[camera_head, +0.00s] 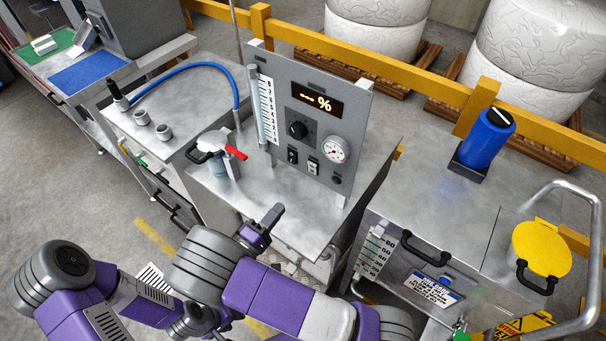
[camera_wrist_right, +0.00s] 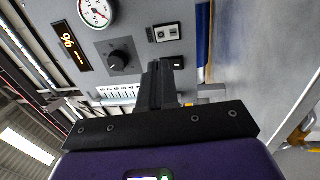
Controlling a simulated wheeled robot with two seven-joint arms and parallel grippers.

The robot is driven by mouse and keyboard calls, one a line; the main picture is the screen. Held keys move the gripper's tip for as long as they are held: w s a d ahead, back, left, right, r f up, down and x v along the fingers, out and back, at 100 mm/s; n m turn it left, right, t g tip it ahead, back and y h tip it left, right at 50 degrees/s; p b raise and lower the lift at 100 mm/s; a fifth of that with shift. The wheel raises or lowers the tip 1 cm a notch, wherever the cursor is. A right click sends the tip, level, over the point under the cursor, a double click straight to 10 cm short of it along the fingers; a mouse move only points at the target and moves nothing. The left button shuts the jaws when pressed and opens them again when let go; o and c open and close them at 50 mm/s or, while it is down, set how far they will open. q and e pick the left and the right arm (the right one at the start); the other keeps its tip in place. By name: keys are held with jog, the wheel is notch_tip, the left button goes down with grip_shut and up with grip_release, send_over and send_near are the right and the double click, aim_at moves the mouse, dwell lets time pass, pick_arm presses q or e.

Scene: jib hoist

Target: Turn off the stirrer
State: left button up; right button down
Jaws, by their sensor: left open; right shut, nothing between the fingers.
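A grey upright control panel (camera_head: 335,110) carries a lit display (camera_head: 317,100) with dashes and a percent sign, a black knob (camera_head: 298,130), a round gauge (camera_head: 335,150), a dark rocker switch (camera_head: 292,155) and a light-framed rocker switch (camera_head: 313,166). Labels are unreadable; I cannot tell which control is the stirrer's. My right gripper (camera_head: 277,214) is shut and empty, in front of and below the panel. In the right wrist view its fingers (camera_wrist_right: 162,68) point at the panel beside the dark switch (camera_wrist_right: 176,62), with the light-framed switch (camera_wrist_right: 166,33) nearby. Contact is unclear. My left gripper cannot be made out.
A vessel with a red lever (camera_head: 235,153) stands left of the panel, with a blue hose (camera_head: 205,66) behind. A metal cabinet with a blue cylinder (camera_head: 484,140) and a yellow lid (camera_head: 541,248) is at the right. Yellow rails (camera_head: 360,54) run behind.

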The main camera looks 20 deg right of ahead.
aim_at(312, 167)
jog(key=x, duration=1.4)
jog(key=shift+w, duration=0.1)
